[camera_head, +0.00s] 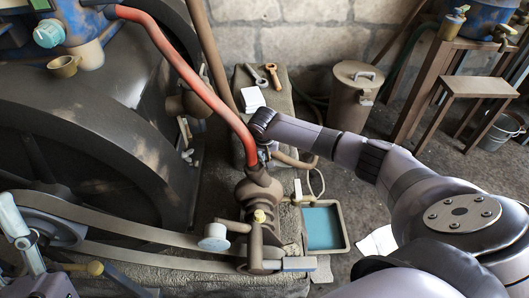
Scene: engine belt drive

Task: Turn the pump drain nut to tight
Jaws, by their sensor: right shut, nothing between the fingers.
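The rusty brown pump (259,193) stands upright at the lower middle, at the end of a red hose. Small fittings show on it: a yellow knob (259,215), a pale round knob (215,238) and a pale blue bar (299,264) at its foot. I cannot tell for certain which part is the drain nut. My right arm reaches in from the right. My right gripper (264,154) points down just above the pump, beside the red hose's lower end. Its fingers are small and partly hidden, but look closed and empty.
The red hose (190,75) curves down from the upper left close to my right gripper. A large dark wheel (90,130) and belt fill the left. A blue-filled tray (323,228) lies right of the pump. Wrenches (273,75) rest on the stone block behind.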

